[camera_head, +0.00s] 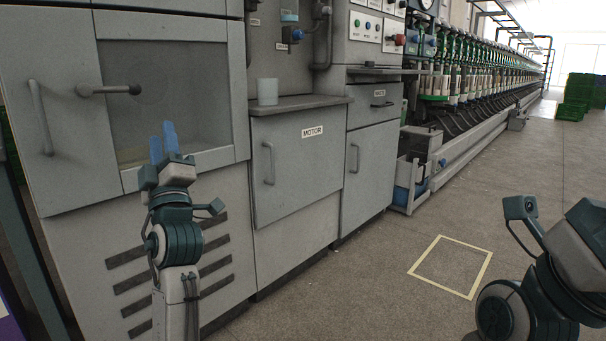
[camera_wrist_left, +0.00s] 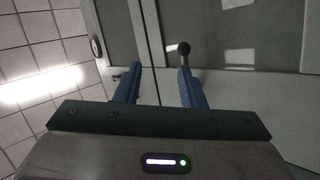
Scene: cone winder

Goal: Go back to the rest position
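My left gripper (camera_head: 163,136) is raised in front of the grey cabinet (camera_head: 130,190) at the left, its blue fingers pointing up. In the left wrist view the two fingers (camera_wrist_left: 159,78) are well apart with nothing held between them. A lever with a dark ball knob (camera_head: 110,90) on the cabinet window is above the fingertips in the head view. The knob also shows in the left wrist view (camera_wrist_left: 183,47), close to one fingertip; I cannot tell whether they touch. My right arm (camera_head: 550,265) is at the lower right; its gripper fingers are not visible.
A pale cup (camera_head: 267,91) stands on the small shelf (camera_head: 300,104) above the MOTOR door (camera_head: 300,165). Vertical door handles (camera_head: 40,118) stick out from the cabinets. A yellow square outline (camera_head: 478,281) marks clear floor. Green crates (camera_head: 575,95) are stacked far right.

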